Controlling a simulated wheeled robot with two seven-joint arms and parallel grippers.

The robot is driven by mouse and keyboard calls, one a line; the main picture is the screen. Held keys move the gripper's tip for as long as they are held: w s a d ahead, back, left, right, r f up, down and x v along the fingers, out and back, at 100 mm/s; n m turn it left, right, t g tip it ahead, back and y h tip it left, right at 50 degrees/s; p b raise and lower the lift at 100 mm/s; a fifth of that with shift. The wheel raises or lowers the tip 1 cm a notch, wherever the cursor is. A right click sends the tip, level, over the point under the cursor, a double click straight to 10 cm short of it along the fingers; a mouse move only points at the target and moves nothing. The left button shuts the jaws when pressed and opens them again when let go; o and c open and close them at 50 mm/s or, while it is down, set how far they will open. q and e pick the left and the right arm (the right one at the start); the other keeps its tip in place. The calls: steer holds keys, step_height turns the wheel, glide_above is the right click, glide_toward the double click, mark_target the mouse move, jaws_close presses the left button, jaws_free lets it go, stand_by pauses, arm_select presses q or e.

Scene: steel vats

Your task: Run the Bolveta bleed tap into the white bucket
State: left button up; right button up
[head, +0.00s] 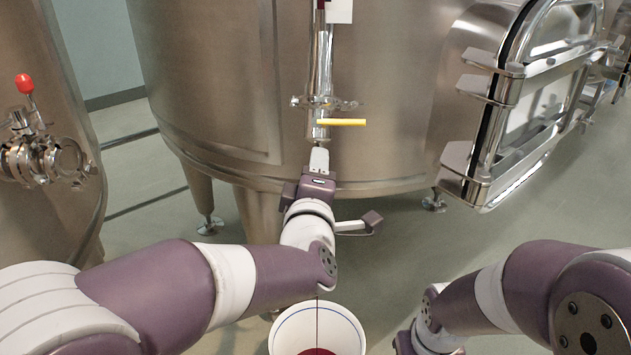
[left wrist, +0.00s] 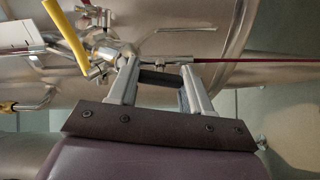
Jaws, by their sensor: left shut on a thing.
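The bleed tap (left wrist: 150,60) sits at the foot of a clear upright tube (head: 322,65) on the middle vat. My left gripper (head: 319,160) is at it from below in the head view. In the left wrist view its fingers (left wrist: 160,85) are shut on a dark piece at the tap, seemingly its handle. A thin dark red stream (left wrist: 250,61) runs from the spout. The white bucket (head: 286,325) stands on the floor below; the stream falls into it and dark red liquid (head: 317,352) shows inside. My right gripper is out of view.
A yellow lever (head: 341,122) lies level just above the tap. A white tag (head: 339,10) hangs higher up. Another vat with a red-knobbed valve (head: 25,85) stands left, and an open hatch door (head: 530,110) juts out right. The floor right of the bucket is clear.

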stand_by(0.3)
arm_select(q)
steer(key=o, duration=1.1)
steer(key=shift+c, duration=0.2)
